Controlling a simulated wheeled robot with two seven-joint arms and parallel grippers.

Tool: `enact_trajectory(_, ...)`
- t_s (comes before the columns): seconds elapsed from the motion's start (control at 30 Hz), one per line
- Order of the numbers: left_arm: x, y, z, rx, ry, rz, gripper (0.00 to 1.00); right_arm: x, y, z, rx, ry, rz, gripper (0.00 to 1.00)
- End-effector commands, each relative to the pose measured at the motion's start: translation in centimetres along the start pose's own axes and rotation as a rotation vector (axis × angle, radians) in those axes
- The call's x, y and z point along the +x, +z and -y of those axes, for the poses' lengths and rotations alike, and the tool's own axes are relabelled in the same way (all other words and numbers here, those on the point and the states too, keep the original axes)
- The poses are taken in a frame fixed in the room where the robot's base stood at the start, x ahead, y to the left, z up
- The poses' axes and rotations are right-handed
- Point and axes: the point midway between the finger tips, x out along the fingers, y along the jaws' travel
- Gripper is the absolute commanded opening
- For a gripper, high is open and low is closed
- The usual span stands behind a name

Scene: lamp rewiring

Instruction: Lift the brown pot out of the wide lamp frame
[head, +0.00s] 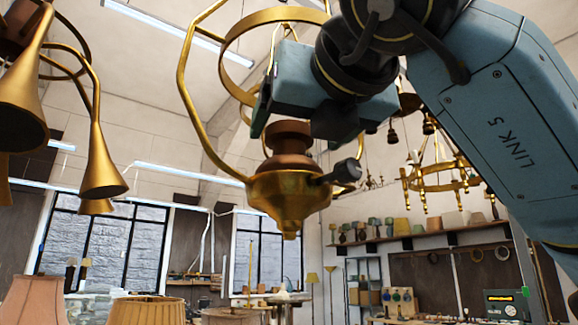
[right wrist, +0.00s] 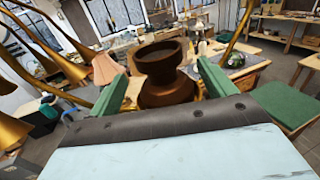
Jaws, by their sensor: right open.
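The brown pot (head: 289,141) sits upright in the gold bowl at the bottom of the wide lamp frame (head: 289,197), whose curved gold arms rise around it. My right gripper (head: 297,117) is at the pot's top, inside the frame, with its jaws open. In the right wrist view the pot (right wrist: 160,62) shows between and beyond the two green fingers of the gripper (right wrist: 163,70), with gaps on both sides. Whether a finger touches it cannot be told. The pot's bottom is hidden in the bowl. My left gripper is not in view.
A dark knob (head: 346,172) sticks out to the right of the bowl. A gold lamp with cone shades (head: 104,172) hangs at the left. A gold chandelier (head: 440,180) hangs at the right, farther back. Lampshades (head: 145,310) stand below at the lower left.

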Motion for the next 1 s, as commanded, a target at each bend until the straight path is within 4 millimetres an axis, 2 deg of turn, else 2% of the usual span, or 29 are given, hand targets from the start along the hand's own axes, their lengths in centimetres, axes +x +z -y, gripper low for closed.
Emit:
enact_trajectory(0.1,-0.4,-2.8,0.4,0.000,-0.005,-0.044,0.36,0.7,0.1,0.0,0.000,0.002,-0.001,0.83)
enact_trajectory(0.23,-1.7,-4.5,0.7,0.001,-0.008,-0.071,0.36,2.5,0.2,0.0,0.000,0.002,-0.004,0.83)
enact_trajectory(0.47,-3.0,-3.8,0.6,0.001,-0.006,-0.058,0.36,5.2,0.1,0.1,0.001,0.001,-0.001,0.83)
enact_trajectory(0.73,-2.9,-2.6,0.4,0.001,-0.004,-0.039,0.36,5.5,0.0,0.0,0.000,0.002,0.001,0.83)
enact_trajectory(1.0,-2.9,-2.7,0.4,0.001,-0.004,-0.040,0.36,5.4,0.0,0.0,0.000,0.002,0.001,0.47)
